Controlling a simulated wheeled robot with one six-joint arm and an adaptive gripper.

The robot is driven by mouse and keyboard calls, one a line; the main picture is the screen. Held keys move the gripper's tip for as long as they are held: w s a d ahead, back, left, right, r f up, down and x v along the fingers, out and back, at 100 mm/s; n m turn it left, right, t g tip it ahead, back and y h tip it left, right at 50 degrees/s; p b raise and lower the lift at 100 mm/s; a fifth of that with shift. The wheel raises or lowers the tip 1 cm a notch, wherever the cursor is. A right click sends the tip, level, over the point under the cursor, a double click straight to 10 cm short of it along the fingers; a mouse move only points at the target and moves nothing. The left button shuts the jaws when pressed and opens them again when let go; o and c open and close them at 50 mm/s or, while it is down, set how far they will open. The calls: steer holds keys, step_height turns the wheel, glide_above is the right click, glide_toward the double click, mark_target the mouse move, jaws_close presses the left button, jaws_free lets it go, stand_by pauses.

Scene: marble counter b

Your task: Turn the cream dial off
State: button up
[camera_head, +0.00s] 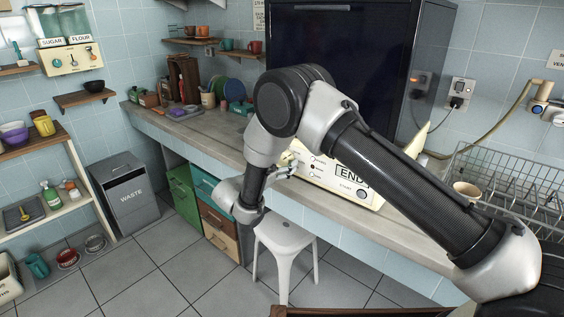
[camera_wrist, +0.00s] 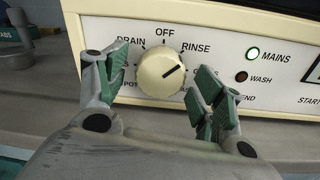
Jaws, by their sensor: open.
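The cream dial (camera_wrist: 160,73) is on the front panel of a cream appliance (camera_wrist: 240,30) in the wrist view. Its black pointer line is turned up and right, roughly toward RINSE; OFF is printed straight above the dial. My gripper (camera_wrist: 158,88) is open, with one green-padded finger left of the dial and the other at its lower right. The dial lies between and beyond the fingertips, and I cannot tell whether they touch it. In the head view my gripper (camera_head: 287,170) is in front of the panel's left part, and I cannot make out the dial there.
A white stool (camera_head: 284,238) stands below my forearm.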

steer(key=shift+w+d, duration=0.1)
steer(key=c, duration=1)
steer(key=shift+n, duration=0.4)
steer(key=n, duration=0.3)
steer(key=shift+r+n+g, duration=0.1)
steer(key=shift+n+g, duration=0.2)
steer(key=shift+n, duration=2.1)
steer(key=o, duration=1)
